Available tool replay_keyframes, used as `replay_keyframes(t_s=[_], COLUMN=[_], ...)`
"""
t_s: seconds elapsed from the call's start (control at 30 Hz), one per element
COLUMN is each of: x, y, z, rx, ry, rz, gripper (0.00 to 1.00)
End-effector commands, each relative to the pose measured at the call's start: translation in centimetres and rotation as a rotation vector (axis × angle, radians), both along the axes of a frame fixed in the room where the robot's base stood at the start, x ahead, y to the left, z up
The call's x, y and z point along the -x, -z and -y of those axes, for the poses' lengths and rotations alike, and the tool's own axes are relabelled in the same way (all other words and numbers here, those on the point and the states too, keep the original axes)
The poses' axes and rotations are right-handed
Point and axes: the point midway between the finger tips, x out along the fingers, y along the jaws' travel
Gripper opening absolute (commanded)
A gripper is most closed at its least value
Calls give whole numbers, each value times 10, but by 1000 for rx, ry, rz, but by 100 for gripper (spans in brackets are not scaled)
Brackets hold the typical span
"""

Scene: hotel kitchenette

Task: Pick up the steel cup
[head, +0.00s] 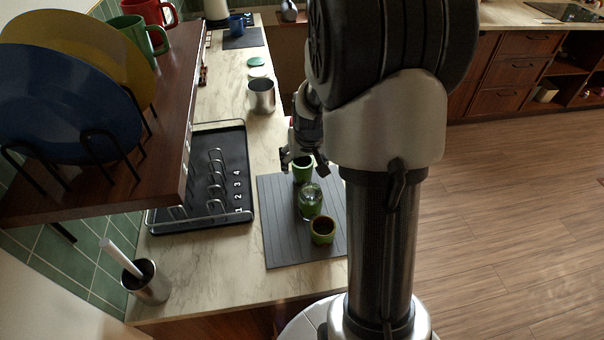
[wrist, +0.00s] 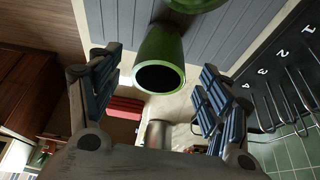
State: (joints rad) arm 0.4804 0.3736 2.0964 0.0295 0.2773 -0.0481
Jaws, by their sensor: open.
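A plain steel cup (head: 261,95) stands upright on the marble counter, beyond the rack and the grey mat. A steel cylinder (wrist: 158,133), likely the same cup, shows in the lower middle of the wrist view, partly hidden by my gripper. My gripper (head: 304,163) is open over the far end of the mat, nearer than the steel cup and to its right in the head view. In the wrist view my open fingers (wrist: 162,85) stand either side of a green cup (wrist: 160,62); nothing is visibly gripped. I cannot tell whether they touch it.
Green cups (head: 322,231) and a glass jar (head: 310,203) stand on the grey mat (head: 283,250). A black numbered rack (head: 238,185) lies left of it. A steel holder (head: 150,287) with a white-handled tool is near. A wooden shelf (head: 100,190) with plates overhangs the left.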

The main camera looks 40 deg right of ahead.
Motion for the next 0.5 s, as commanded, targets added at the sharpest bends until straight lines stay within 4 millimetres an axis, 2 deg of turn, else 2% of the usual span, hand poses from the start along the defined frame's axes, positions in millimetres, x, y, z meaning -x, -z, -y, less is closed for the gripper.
replay_keyframes(t_s=[0.03, 0.2, 0.33, 0.5], x=[-3, -13, -17, -17], y=[10, 34, 41, 41], z=[1, 6, 8, 8], rx=[-2, -3, -1, -1], ry=[0, 0, 0, 0], rz=[-4, -3, 0, 0], gripper=[71, 71, 71, 71])
